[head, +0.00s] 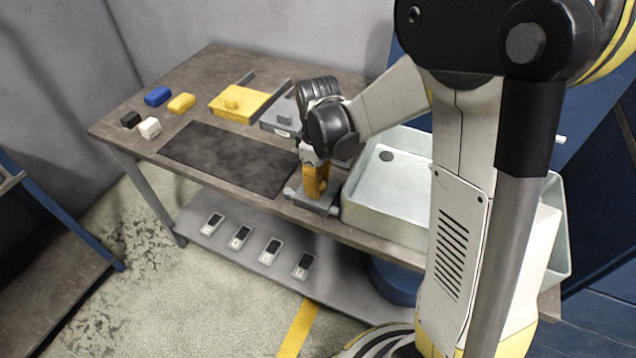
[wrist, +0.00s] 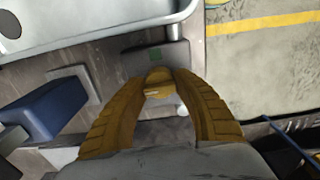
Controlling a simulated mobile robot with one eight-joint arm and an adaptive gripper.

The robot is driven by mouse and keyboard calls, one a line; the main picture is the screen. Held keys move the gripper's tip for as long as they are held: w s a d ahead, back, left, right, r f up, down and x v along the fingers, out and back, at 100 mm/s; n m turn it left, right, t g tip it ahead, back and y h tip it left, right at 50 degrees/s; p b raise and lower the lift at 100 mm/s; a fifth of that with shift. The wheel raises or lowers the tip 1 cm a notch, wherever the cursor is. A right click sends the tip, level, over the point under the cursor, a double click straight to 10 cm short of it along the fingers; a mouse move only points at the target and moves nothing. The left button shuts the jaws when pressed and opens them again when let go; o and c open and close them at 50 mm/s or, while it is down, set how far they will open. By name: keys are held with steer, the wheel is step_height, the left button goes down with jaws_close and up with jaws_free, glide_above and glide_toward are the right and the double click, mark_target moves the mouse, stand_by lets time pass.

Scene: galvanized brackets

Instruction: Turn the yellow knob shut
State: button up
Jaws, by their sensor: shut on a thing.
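The yellow knob (wrist: 157,78) shows in the wrist view between the tips of my gripper (wrist: 160,86). My gripper's two orange-yellow fingers are closed on it from both sides. The knob sits over a grey base plate (wrist: 172,55) that carries a small green square. In the head view my gripper (head: 316,185) points down at the same base (head: 325,208), at the front edge of the table. There the fingers and wrist hide the knob. How far the knob is turned cannot be told.
A pale metal basin (head: 395,203) stands right of my gripper on the workbench (head: 215,65). A dark mat (head: 228,158) lies to the left. Behind are a yellow box (head: 239,103), a grey box (head: 275,119) and several small blocks. Handheld devices lie on the lower shelf (head: 260,235).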

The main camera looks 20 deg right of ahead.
steer(key=o, duration=1.2)
steer(key=shift+o, duration=0.2)
steer(key=shift+r, duration=0.1)
step_height(320, 180, up, 12)
steer(key=shift+s, duration=0.1)
